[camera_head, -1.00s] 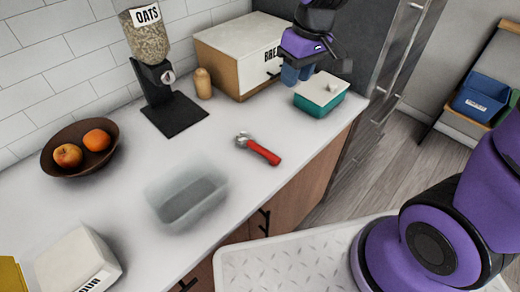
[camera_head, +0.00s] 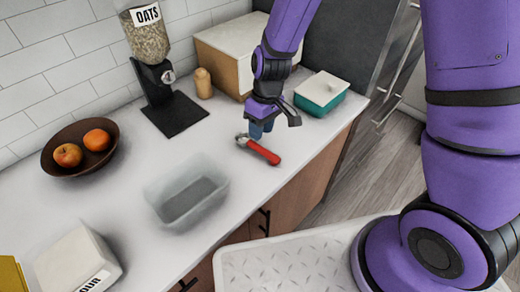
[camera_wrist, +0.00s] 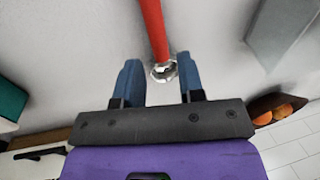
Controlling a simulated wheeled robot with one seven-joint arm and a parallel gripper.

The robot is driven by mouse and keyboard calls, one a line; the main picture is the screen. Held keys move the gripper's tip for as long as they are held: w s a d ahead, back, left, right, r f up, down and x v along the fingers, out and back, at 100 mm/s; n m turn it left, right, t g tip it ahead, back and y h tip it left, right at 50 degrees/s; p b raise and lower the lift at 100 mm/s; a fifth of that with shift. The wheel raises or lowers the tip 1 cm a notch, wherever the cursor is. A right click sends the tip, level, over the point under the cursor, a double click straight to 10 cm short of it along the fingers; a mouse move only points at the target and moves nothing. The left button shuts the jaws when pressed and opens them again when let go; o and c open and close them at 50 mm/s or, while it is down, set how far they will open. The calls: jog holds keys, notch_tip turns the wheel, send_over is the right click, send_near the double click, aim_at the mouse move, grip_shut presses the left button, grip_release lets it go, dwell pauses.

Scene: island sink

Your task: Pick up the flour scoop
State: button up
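The flour scoop (camera_head: 263,152) has a red handle and a metal head and lies on the white counter. In the wrist view its head (camera_wrist: 163,71) is between my fingers in the picture, with the red handle running away upward. My gripper (camera_head: 262,128) has blue fingers and is just behind the scoop in the head view, apparently above the counter. In the wrist view my gripper (camera_wrist: 156,63) is open and empty. How far the fingertips are above the scoop is hard to tell.
A translucent bin (camera_head: 160,205) stands front left of the scoop. A teal dish with a white lid (camera_head: 320,98), a bread box (camera_head: 222,62) and a wooden shaker (camera_head: 203,83) stand behind. An oats dispenser (camera_head: 155,80), a fruit bowl (camera_head: 70,165) and a flour box (camera_head: 78,260) are leftward.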

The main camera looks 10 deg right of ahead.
aim_at(261, 147)
jog(key=f, duration=0.2)
jog(key=s+f, duration=0.1)
jog(key=f, duration=0.2)
jog(key=shift+s+a+f, duration=0.1)
jog(key=shift+f, duration=0.6)
grip_shut()
